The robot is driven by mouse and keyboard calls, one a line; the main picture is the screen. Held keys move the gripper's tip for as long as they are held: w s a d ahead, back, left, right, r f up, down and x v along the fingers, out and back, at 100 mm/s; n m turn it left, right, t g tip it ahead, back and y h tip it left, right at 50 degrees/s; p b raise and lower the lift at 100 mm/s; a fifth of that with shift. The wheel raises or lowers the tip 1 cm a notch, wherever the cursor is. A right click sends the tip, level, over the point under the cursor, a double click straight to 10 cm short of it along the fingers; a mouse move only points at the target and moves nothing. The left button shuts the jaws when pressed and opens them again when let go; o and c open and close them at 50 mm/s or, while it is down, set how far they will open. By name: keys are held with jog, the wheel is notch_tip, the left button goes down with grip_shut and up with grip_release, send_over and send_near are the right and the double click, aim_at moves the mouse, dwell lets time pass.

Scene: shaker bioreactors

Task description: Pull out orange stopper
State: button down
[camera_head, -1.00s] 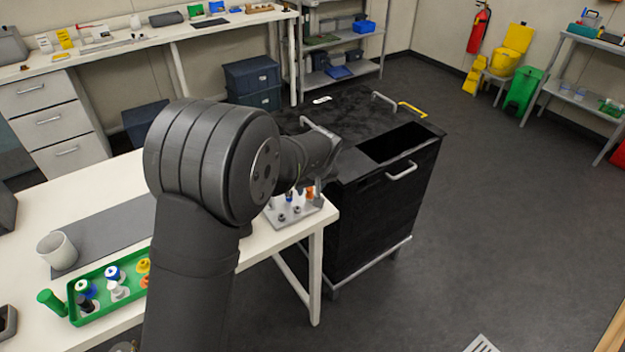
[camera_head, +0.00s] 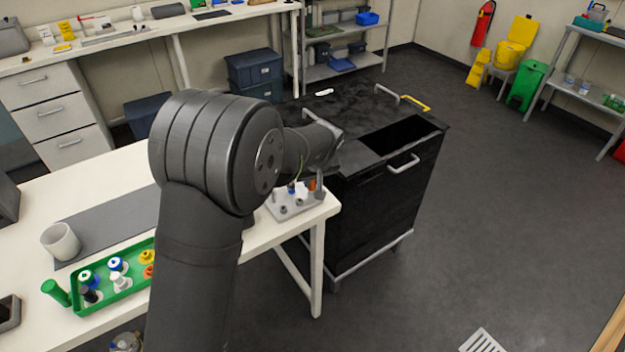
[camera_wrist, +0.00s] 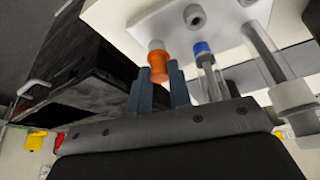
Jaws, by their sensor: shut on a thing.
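The orange stopper (camera_wrist: 158,72) sits between the two fingers of my gripper (camera_wrist: 159,84) in the wrist view, and the fingers are shut on it. A pale round collar (camera_wrist: 155,46) is at its far end, close to the light plate (camera_wrist: 222,22). I cannot tell whether the stopper is still seated there. In the head view the orange stopper (camera_head: 312,185) shows small at the right side of the plate (camera_head: 286,212), which lies on the table corner. My arm hides part of this area.
A blue-topped piece (camera_wrist: 203,50) and a clear rod (camera_wrist: 264,52) stand close to the right finger. A black cart (camera_head: 385,205) stands beside the table corner. A green tray (camera_head: 100,300) with several stoppers and a white cup (camera_head: 61,242) are on the table's left.

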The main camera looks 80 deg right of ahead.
aim_at(313, 181)
jog(key=shift+r, duration=0.15)
jog(key=shift+r, duration=0.4)
jog(key=shift+r, duration=0.2)
jog(key=shift+r, duration=0.35)
jog(key=shift+r, duration=0.25)
jog(key=shift+r, duration=1.35)
